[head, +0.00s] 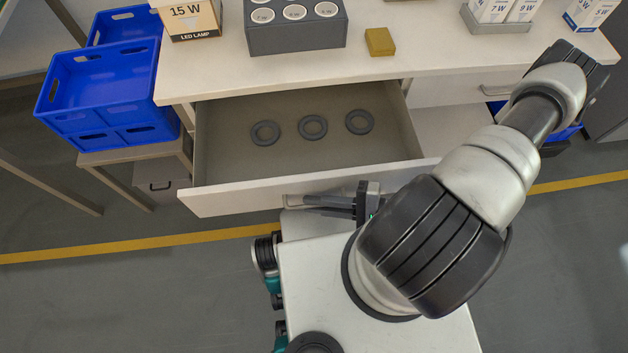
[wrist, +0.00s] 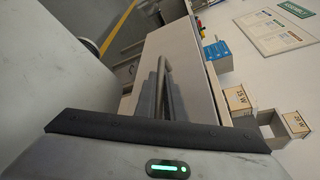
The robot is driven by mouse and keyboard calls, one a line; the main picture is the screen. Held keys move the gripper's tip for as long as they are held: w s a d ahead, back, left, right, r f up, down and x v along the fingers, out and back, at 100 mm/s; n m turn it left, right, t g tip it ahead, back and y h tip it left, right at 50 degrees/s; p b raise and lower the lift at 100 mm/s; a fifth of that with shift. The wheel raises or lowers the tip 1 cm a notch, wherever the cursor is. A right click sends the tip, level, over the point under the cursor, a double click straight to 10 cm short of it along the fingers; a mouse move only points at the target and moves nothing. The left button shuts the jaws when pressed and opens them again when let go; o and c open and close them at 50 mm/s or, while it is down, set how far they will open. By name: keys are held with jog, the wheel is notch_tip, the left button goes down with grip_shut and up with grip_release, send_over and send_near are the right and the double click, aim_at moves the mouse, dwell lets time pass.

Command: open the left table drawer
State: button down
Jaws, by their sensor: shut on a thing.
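The left table drawer (head: 230,195) is pulled well out from under the table top in the head view. Three dark grey rings (head: 312,127) lie apart on its floor. My gripper (head: 310,203) is at the drawer's front panel, shut on the drawer handle (head: 292,201), which it partly hides. In the wrist view, the handle (wrist: 168,75) stands between the dark fingers of my gripper (wrist: 156,92), against the pale drawer front (wrist: 192,62).
On the table top (head: 420,62) stand a dark lamp holder block (head: 297,38), a 15 W box (head: 190,20), a yellow block (head: 379,41) and more lamp boxes. Blue crates (head: 105,90) stand at left. A shut right drawer (head: 450,91) is beside the open one.

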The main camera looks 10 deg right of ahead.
jog(key=shift+s, duration=1.1)
jog(key=c, duration=2.1)
grip_release()
jog(key=v, duration=1.7)
jog(key=shift+s+d+r+p, duration=0.1)
jog(key=shift+d+r+p, duration=0.1)
jog(key=shift+p, duration=0.1)
